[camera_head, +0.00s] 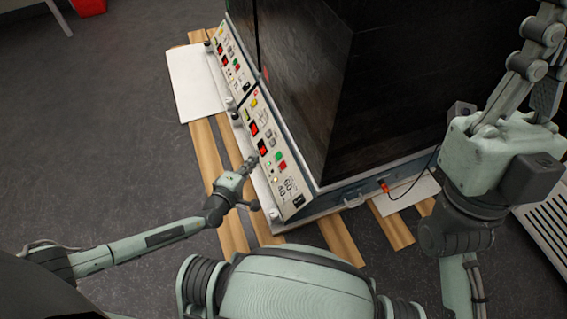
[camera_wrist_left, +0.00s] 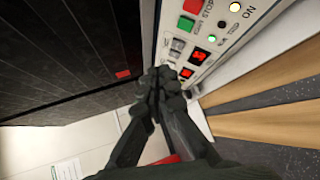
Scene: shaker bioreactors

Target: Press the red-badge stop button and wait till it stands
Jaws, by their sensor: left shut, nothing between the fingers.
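The near control panel (camera_head: 268,150) of the dark shaker has a red button (camera_head: 282,166) beside a green button (camera_head: 278,156). In the left wrist view, the red button (camera_wrist_left: 193,6) is at the top edge, with the green button (camera_wrist_left: 187,23) just below it and STOP lettering alongside. A small red patch (camera_wrist_left: 123,74) shows on the shaker's dark side. My left gripper (camera_head: 251,163) is shut and empty, close to the panel's lower edge. Its closed fingers (camera_wrist_left: 165,82) show in the wrist view; contact with the panel cannot be told. My right gripper (camera_head: 541,38) is raised, its fingertips unclear.
A second, similar panel (camera_head: 230,62) stands farther along the same side, with red displays and buttons. The shaker's dark housing (camera_head: 385,75) rises behind the panels. Wooden slats (camera_head: 205,150) lie beneath it. An orange connector (camera_head: 384,186) with a cable sits on the near side.

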